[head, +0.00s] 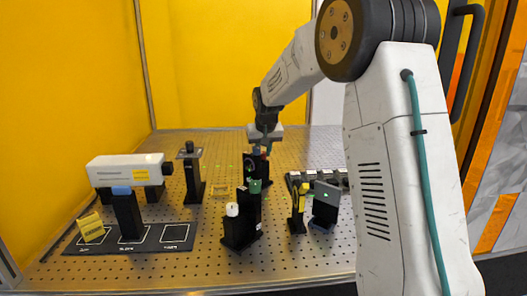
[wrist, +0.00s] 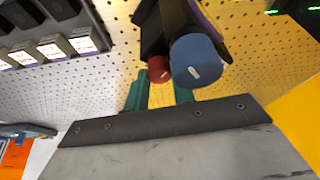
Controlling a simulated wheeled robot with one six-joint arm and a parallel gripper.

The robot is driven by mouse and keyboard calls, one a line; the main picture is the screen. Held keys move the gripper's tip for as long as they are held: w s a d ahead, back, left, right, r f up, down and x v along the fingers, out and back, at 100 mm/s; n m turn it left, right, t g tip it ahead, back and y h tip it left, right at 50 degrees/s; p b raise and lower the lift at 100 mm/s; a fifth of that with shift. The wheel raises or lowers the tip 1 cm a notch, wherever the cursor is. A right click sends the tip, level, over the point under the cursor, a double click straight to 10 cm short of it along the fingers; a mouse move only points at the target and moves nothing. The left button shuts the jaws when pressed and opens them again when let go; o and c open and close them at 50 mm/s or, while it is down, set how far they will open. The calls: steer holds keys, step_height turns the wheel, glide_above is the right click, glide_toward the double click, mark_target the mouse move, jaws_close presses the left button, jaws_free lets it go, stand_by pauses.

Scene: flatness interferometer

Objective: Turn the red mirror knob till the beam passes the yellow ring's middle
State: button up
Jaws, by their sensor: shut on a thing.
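My gripper (wrist: 160,93) has its teal fingers either side of the red knob (wrist: 158,69) in the wrist view and is shut on it. A larger blue knob (wrist: 197,61) sits right beside it on the same dark mount. In the head view my gripper (head: 265,146) reaches down at this mount (head: 266,172) from behind, and the red knob is hidden. The yellow ring (head: 302,193) stands on a black post, seen nearly edge-on, so its middle cannot be made out. A grey screen (head: 327,196) behind it has a small green spot on it.
A white laser box (head: 125,170) stands at left. A mount with white (head: 232,210) and green (head: 255,186) knobs stands in front of my gripper. A dark rack (wrist: 45,45) lies near my gripper.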

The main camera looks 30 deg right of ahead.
steer(key=shift+m, duration=0.3)
steer(key=o, duration=1)
steer(key=v, duration=0.7)
steer(key=shift+r, duration=0.4)
steer(key=shift+s+a, duration=0.15)
step_height(320, 180, up, 11)
